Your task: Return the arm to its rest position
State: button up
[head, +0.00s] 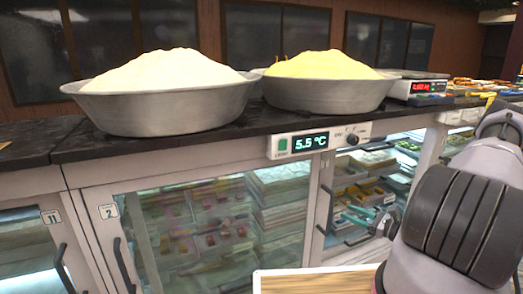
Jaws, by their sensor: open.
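My arm (462,225) fills the lower right of the head view, a pale link with black ribbed bands. It rises to a dark grey joint (503,125) at the right edge. Nothing is seen held.
A dark counter top (30,133) carries a metal bowl with a white heap (165,110), a bowl with a yellow heap (325,95) and a scale (418,88). Glass doors with handles (62,270) are below. A pale-edged wooden board (315,283) shows at the bottom.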

jog(key=s+a+r+n+g+h, duration=0.1)
jog(key=s+a+r+n+g, duration=0.15)
jog(key=r+n+g, duration=0.4)
jog(key=s+a+r+n+g, duration=0.1)
jog(key=a+r+n+g, duration=0.15)
jog(key=r, duration=0.75)
jog(key=s+a+r+n+g+h, duration=0.1)
jog(key=s+a+r+n+g, duration=0.2)
jog(key=r+n, duration=0.4)
jog(key=s+r+n+t+h, duration=0.2)
jog(key=s+r, duration=0.2)
jog(key=r, duration=0.3)
jog(key=s+a+r+n+t+h, duration=0.1)
jog(key=s+r+t+h, duration=0.1)
jog(key=r, duration=0.5)
jog(key=s+a+r+n+t+h, duration=0.1)
jog(key=s+r+n+t+h, duration=0.1)
jog(key=s+r+h, duration=0.2)
notch_tip(320, 180, up, 4)
jog(key=s, duration=0.2)
jog(key=shift+s+n, duration=0.3)
jog(key=shift+s, duration=0.1)
jog(key=shift+c, duration=0.2)
